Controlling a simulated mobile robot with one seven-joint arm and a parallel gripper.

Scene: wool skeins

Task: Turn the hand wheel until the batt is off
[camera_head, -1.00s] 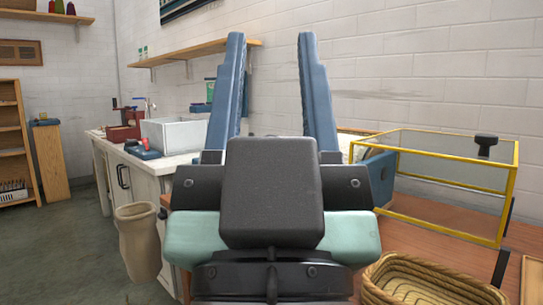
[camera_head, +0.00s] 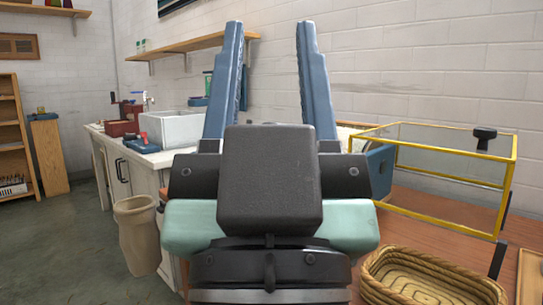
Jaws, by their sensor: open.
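My gripper (camera_head: 269,28) is open, its two long blue fingers pointing up and away with nothing between them. Its dark body fills the middle of the head view and hides much of the bench behind. To its right, a blue box-like housing (camera_head: 381,163) shows in part behind a yellow-framed clear guard (camera_head: 449,150). Something pale, perhaps the batt, shows at the housing's top beside my right finger; I cannot tell for sure. I cannot make out a hand wheel. My fingers appear apart from the housing.
A wicker basket (camera_head: 418,281) sits on the wooden bench (camera_head: 440,212) at the lower right. A black knob (camera_head: 485,136) stands at the guard's top. On the left are a white counter with a white basin (camera_head: 174,128) and a tan bin (camera_head: 137,236).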

